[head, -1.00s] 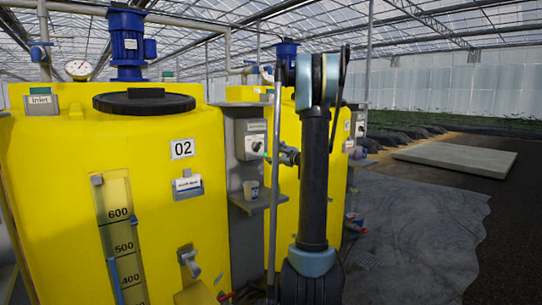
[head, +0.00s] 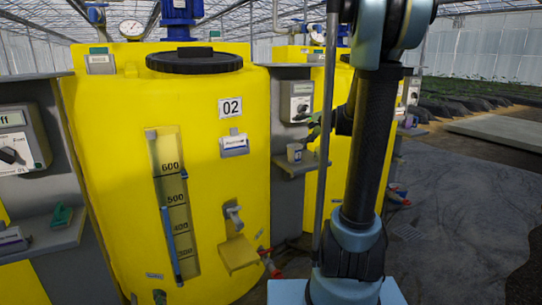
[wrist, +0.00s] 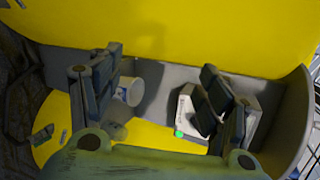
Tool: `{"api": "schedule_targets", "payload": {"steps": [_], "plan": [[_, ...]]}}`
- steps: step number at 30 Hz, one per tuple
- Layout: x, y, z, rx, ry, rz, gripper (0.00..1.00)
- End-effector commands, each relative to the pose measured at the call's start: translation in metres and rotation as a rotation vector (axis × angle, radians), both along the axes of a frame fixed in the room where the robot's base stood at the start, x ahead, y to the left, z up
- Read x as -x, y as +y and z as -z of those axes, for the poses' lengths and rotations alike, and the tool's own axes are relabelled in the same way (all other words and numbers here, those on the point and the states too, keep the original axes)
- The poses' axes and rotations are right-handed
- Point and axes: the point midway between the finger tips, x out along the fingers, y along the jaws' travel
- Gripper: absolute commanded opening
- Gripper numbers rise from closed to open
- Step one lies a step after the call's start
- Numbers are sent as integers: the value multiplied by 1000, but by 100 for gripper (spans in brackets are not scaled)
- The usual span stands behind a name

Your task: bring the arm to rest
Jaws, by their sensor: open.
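My arm (head: 370,150) stands upright at the right of the head view, in front of the second yellow tank (head: 335,165). My gripper (wrist: 162,75) shows in the wrist view with its two dark fingers spread wide and nothing between them held. Past the fingers in the wrist view are a white cup (wrist: 130,91) and a grey control box (wrist: 187,112) with a pale face, close to a yellow tank (wrist: 190,30). I cannot tell the exact gap to them.
Tank 02 (head: 100,200) fills the middle left, with a level gauge, a tap and a small yellow ledge (head: 238,254). A grey control box (head: 20,140) and shelf (head: 45,237) stand at far left. A cup (head: 294,153) sits on a shelf between tanks. Floor (head: 450,210) at right is open.

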Motion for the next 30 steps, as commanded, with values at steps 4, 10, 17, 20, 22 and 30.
{"api": "schedule_targets", "payload": {"steps": [4, 10, 17, 20, 22, 30], "plan": [[50, 15, 16, 157, 8, -92, 71], [117, 24, 43, 366, 24, -220, 71], [193, 21, 79, 600, 50, -376, 71], [225, 15, 95, 698, 62, -445, 71], [247, 10, 107, 765, 73, -494, 71], [326, -20, 152, 1017, 124, -682, 71]]}}
